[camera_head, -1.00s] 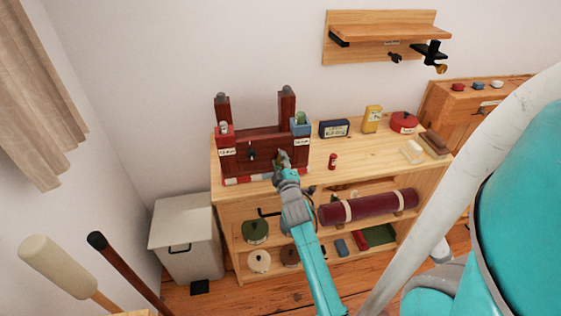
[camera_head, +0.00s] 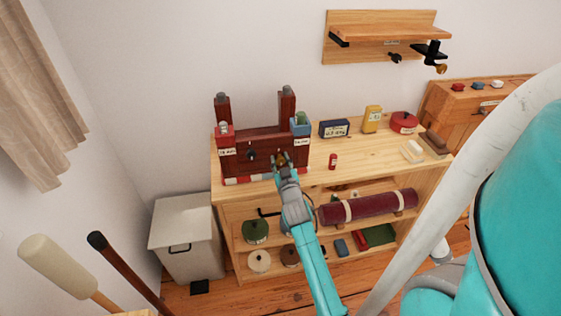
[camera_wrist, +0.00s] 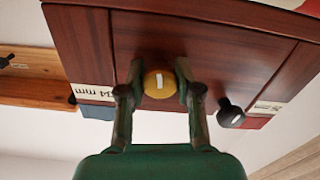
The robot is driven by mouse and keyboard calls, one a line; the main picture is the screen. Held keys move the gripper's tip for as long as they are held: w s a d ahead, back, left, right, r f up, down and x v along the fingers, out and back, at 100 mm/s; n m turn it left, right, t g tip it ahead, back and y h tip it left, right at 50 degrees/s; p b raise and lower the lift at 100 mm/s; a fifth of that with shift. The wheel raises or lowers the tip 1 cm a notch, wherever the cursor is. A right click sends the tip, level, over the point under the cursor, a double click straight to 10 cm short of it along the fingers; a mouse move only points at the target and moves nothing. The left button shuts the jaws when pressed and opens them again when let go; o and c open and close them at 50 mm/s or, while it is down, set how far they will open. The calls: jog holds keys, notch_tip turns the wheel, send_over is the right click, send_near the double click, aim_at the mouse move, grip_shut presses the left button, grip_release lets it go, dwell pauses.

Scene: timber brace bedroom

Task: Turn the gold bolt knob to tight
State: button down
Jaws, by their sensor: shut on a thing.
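The gold bolt knob (camera_wrist: 158,84) is on the front of the dark red-brown timber frame (camera_head: 249,137), which stands on the bench. The knob is round, with a short white mark that points nearly straight up and down in the wrist view. My gripper (camera_wrist: 160,76) is shut on the knob, one finger on each side. In the head view my gripper (camera_head: 282,161) is at the right part of the frame's front and largely hides the knob. A black knob (camera_wrist: 230,113) is on the same front, apart from my fingers; it shows in the head view too (camera_head: 252,154).
The bench top (camera_head: 350,160) holds a small red bottle (camera_head: 333,161), a dark blue box (camera_head: 334,128), a yellow box (camera_head: 372,118) and a red tin (camera_head: 404,122). A wall shelf (camera_head: 385,30) carries a clamp with another gold knob (camera_head: 441,69). A white bin (camera_head: 185,238) stands left.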

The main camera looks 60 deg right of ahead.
jog(key=shift+m, duration=0.9)
jog(key=c, duration=0.8)
grip_release()
jog(key=v, duration=1.2)
